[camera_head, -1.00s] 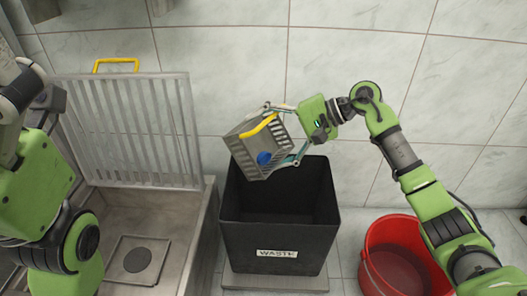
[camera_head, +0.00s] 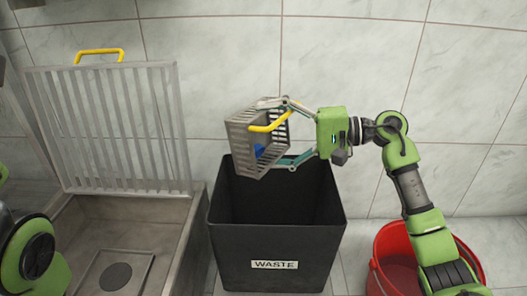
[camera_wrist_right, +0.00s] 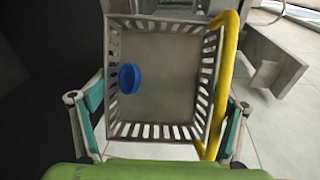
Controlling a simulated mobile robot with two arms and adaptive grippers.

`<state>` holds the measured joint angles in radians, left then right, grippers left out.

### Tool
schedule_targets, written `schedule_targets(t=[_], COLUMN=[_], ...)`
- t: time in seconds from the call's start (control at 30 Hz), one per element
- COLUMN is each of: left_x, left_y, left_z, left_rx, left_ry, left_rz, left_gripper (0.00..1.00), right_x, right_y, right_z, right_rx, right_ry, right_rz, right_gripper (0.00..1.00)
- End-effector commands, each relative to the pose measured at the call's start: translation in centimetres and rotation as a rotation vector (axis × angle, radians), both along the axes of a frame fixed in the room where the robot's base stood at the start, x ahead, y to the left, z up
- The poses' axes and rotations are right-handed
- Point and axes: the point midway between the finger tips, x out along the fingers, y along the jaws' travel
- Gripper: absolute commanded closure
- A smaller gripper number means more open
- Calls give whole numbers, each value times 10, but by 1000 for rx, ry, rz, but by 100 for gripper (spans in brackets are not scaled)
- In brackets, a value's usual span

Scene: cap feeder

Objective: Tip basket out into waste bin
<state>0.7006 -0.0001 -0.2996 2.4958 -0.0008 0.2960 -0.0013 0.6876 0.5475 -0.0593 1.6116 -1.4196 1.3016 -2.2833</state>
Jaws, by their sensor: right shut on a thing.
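The grey slatted basket (camera_head: 240,135) with a yellow handle (camera_head: 270,125) is held over the back of the black waste bin (camera_head: 275,240), labelled WASTE. The basket lies on its side, its open top facing my right wrist. A blue cap (camera_head: 259,150) is inside it. In the right wrist view I look into the basket (camera_wrist_right: 165,60), and the blue cap (camera_wrist_right: 129,78) sits left of centre. My right gripper (camera_head: 275,133) is shut on the basket, with a finger on either side. My left gripper is out of view; only part of that arm shows at the left edge.
A steel sink (camera_head: 180,235) stands left of the bin, with an upright grate (camera_head: 110,130) with a yellow handle behind it. A red bucket (camera_head: 385,262) stands to the right of the bin, partly behind my right arm. A tiled wall is behind.

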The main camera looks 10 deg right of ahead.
Motion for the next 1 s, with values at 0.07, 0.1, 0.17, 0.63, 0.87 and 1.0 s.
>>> schedule_targets(t=[0.07, 0.1, 0.17, 0.63, 0.87, 1.0], left_x=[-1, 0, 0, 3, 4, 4], left_y=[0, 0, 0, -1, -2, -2], left_z=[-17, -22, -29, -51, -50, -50], left_rx=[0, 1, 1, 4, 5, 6], left_ry=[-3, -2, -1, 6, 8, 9], left_rz=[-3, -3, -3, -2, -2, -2], left_gripper=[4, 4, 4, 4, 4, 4], right_x=[-1, -2, -3, -22, -29, -30], right_y=[-1, -2, -3, -21, -28, -29], right_z=[-5, -5, -4, 3, 4, 4], right_rx=[19, 29, 43, 343, 438, 454], right_ry=[-23, -33, -48, -344, -451, -470], right_rz=[-1, -1, -1, -2, -1, -2], right_gripper=[38, 38, 38, 38, 38, 38])
